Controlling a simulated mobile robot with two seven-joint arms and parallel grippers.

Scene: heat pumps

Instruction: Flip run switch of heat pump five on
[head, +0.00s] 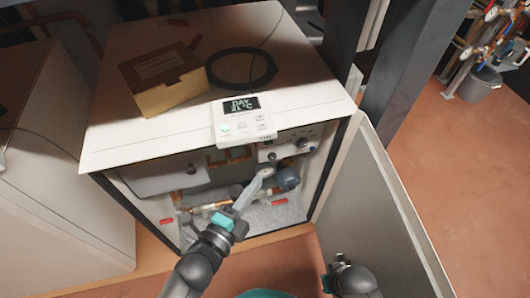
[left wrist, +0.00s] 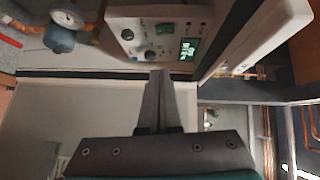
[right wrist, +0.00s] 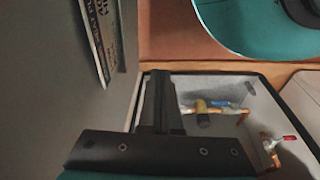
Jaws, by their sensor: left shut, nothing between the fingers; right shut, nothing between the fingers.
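The heat pump (head: 180,50) is a white cabinet with its front open. Inside, at upper right, is a pale control panel (head: 290,145) with dark knobs. In the left wrist view the panel (left wrist: 120,27) shows dark round knobs and a small green-lit part (left wrist: 188,48). I cannot tell which control is the run switch. No number for the pump is readable. My left gripper (head: 266,172) is shut and empty inside the opening, just below the panel; whether it touches is unclear. My right gripper (right wrist: 160,78) is shut and empty, low beside the open door (head: 375,200).
A display unit (head: 243,120) reading about 21 °C sits at the cabinet's front top edge. A cardboard box (head: 165,75) and a black cable coil (head: 242,68) lie on top. Pipes and a blue gauge (head: 288,178) are inside.

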